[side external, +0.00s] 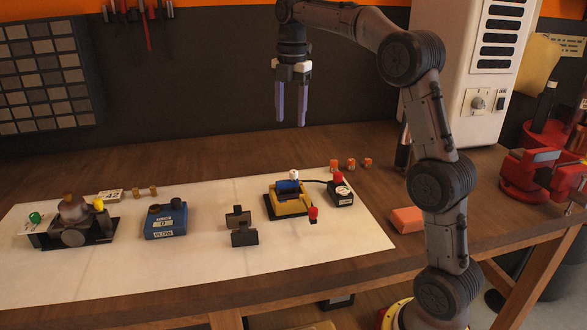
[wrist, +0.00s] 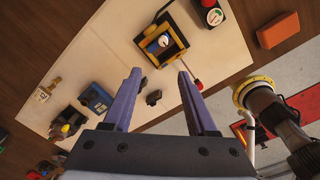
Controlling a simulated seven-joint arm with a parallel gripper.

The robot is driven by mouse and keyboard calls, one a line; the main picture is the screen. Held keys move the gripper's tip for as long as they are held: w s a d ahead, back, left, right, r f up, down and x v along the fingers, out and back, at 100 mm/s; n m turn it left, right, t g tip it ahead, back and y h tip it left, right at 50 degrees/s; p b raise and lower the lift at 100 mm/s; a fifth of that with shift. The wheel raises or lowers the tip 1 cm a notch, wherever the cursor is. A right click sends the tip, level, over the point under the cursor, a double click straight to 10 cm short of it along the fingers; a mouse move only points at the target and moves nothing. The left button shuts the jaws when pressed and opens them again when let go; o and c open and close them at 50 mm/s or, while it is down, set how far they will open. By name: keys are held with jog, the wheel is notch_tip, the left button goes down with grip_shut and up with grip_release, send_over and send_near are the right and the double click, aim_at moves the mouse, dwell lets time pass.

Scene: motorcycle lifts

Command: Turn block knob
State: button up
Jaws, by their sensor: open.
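My gripper (side external: 290,112) is open and empty, pointing down high above the back of the bench. In the wrist view its two fingers (wrist: 159,75) are spread apart. Below stands a yellow-framed block (side external: 291,209) with a blue part and a white knob (side external: 294,174); it also shows in the wrist view (wrist: 178,50). A red-tipped lever (side external: 313,213) sticks out at its front right. A blue block (side external: 165,222) with dark round tops stands further left. I cannot tell which of these carries the block knob. My gripper touches none of them.
A small black box (side external: 342,192) with a red knob and gauge is cabled to the yellow block. Black brackets (side external: 243,236) and a dark fixture (side external: 73,222) stand left on the white mat (side external: 108,284). An orange block (side external: 407,219) and red vise (side external: 533,172) are right.

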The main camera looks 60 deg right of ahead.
aim_at(294, 171)
jog(key=f, duration=0.5)
jog(key=d+f, duration=0.1)
jog(key=f, duration=0.9)
jog(key=shift+d+f, duration=0.25)
jog(key=shift+f, duration=0.1)
grip_shut()
